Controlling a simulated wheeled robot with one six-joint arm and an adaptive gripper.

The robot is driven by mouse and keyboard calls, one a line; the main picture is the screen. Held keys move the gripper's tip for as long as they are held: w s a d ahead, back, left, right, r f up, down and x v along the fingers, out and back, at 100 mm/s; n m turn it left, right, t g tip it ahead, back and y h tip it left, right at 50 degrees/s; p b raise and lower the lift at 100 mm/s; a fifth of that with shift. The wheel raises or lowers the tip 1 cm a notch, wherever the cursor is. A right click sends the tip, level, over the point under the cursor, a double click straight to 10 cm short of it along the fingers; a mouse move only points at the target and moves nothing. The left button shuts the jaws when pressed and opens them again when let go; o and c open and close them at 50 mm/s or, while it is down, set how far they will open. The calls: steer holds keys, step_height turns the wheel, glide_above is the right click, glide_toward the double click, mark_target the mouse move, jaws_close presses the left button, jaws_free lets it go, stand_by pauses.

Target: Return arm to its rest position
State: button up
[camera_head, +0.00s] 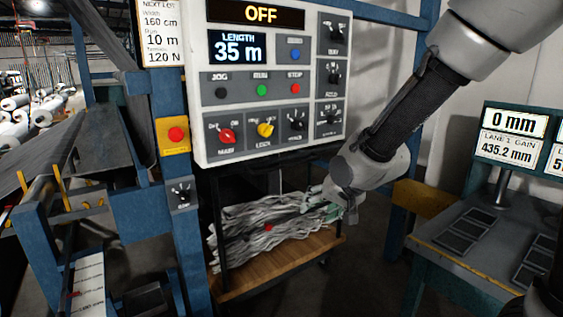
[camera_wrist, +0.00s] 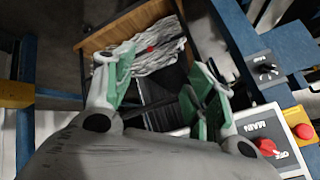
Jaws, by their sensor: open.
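My gripper (camera_head: 328,194) hangs at the end of my arm, in front of and below the control panel (camera_head: 262,81). In the wrist view my gripper (camera_wrist: 160,90) has its two green-padded fingers spread wide with nothing between them. Behind the fingers lies a crumpled grey heap (camera_head: 262,232) on a wooden cart shelf (camera_head: 275,268). The heap also shows in the wrist view (camera_wrist: 158,53), with a small red spot on it. In the head view the fingertips overlap the heap's right end; I cannot tell whether they touch it.
The panel shows OFF and 35 m, with a red knob (camera_head: 226,136) low on it. A blue post carries a yellow box with a red button (camera_head: 176,134). At right stands a desk (camera_head: 480,245) with screens (camera_head: 514,122). Open floor (camera_head: 365,275) lies between cart and desk.

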steer(key=s+d+r+g+h, duration=0.1)
steer(key=s+d+r, duration=0.4)
steer(key=s+d, duration=0.6)
steer(key=s+d+r+n+g+h, duration=0.1)
steer(key=s+d+r+h, duration=0.2)
steer(key=s+d, duration=0.9)
steer(key=d+r, duration=0.2)
steer(key=d, duration=0.1)
steer(key=shift+r+n+g+h, duration=0.15)
steer(key=shift+n+g+h, duration=0.15)
